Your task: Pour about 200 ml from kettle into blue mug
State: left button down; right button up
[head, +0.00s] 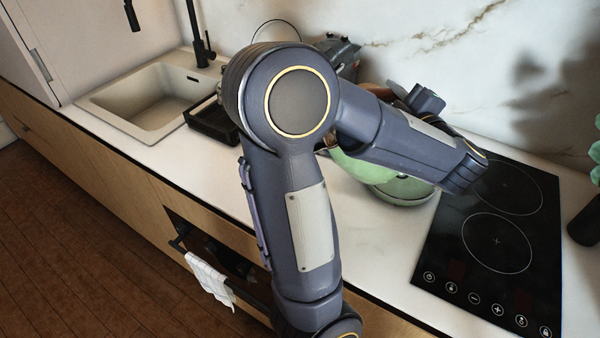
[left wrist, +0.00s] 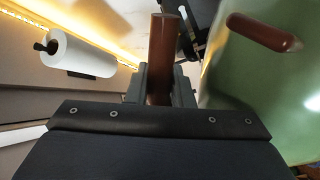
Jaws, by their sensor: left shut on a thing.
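The green kettle (head: 398,189) is partly hidden behind my left forearm in the head view. Its lower body and bottom rim show above the counter, left of the hob. In the left wrist view the kettle's green body (left wrist: 245,95) fills the right side, with a brown knob-like part on it. My left gripper (left wrist: 161,84) is shut on the brown kettle handle (left wrist: 164,45). In the head view the left gripper (head: 412,97) shows only in part above the forearm. I cannot tell whether the kettle touches the counter. The blue mug is not visible. My right gripper is not in view.
A black hob (head: 497,241) lies right of the kettle. A sink (head: 148,103) and a dark rack (head: 210,122) are at the left. A dark appliance (head: 343,58) stands behind my elbow. A towel (head: 209,278) hangs at the counter front. Bare counter (head: 362,245) lies left of the hob.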

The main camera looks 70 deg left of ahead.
aim_at(375, 89)
pick_arm(q)
jog(key=shift+s+r+n, duration=0.45)
jog(key=shift+r+n, duration=0.1)
jog(key=shift+r, duration=0.1)
jog(key=shift+s+r+n, duration=0.45)
jog(key=shift+r+n, duration=0.1)
jog(key=shift+r, duration=0.1)
jog(key=shift+s+f+n+b, duration=0.25)
jog(key=shift+s+n+b, duration=0.25)
jog(key=shift+s+b, duration=0.1)
jog(key=shift+s+f+n+b, duration=0.2)
jog(key=shift+s+n+b, duration=0.3)
jog(key=shift+s+b, duration=0.1)
jog(key=shift+s+r+n, duration=0.3)
jog(key=shift+s+r, duration=0.05)
jog(key=shift+s, duration=0.35)
dwell(2.5)
